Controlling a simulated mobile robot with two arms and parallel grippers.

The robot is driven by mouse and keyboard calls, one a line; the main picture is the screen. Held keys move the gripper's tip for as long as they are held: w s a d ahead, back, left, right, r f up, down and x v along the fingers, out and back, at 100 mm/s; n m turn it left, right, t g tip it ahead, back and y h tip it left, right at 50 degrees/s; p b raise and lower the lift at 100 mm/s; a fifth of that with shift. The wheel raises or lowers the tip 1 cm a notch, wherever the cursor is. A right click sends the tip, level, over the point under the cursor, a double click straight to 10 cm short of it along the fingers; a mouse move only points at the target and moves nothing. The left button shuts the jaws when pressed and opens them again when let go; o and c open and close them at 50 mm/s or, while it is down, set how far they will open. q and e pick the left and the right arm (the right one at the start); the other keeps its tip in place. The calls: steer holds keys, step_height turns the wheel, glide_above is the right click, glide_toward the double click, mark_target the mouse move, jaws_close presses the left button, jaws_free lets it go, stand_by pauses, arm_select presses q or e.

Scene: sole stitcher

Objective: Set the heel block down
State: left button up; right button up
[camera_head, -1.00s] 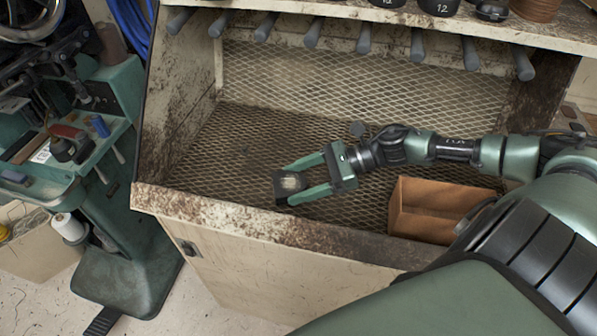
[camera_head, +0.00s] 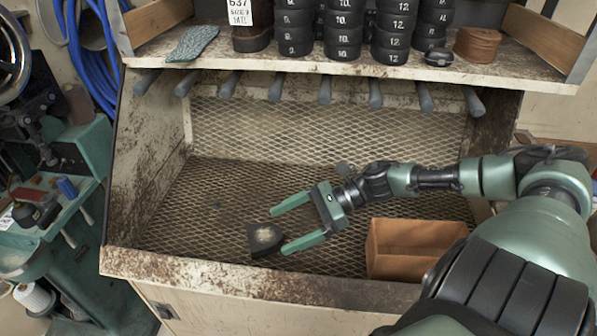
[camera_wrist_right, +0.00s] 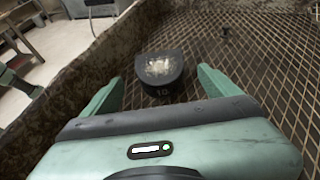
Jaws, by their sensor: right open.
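The heel block (camera_head: 265,239) is a dark, D-shaped piece with a pale, worn patch on its top. It rests on the mesh floor of the bench bay, near the front left. My right gripper (camera_head: 279,229) is open, with its green fingers apart and the block just beyond and between their tips. In the right wrist view the block (camera_wrist_right: 160,75) shows a number on its near side, with a finger on each side and clear gaps between. My left gripper is not in view.
A brown open box (camera_head: 408,250) stands right of my gripper on the mesh. A dirty front ledge (camera_head: 190,272) borders the bay. Several grey handles hang under the shelf (camera_head: 330,66), which holds stacked numbered black blocks. Open mesh lies behind the gripper.

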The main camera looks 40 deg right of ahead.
steer(key=p+v, duration=0.1)
steer(key=v, duration=0.1)
steer(key=shift+s+d+r, duration=0.15)
steer(key=shift+r, duration=0.15)
steer(key=shift+s+d+r+p, duration=0.15)
steer(key=shift+s+d+p, duration=0.15)
steer(key=shift+d, duration=0.25)
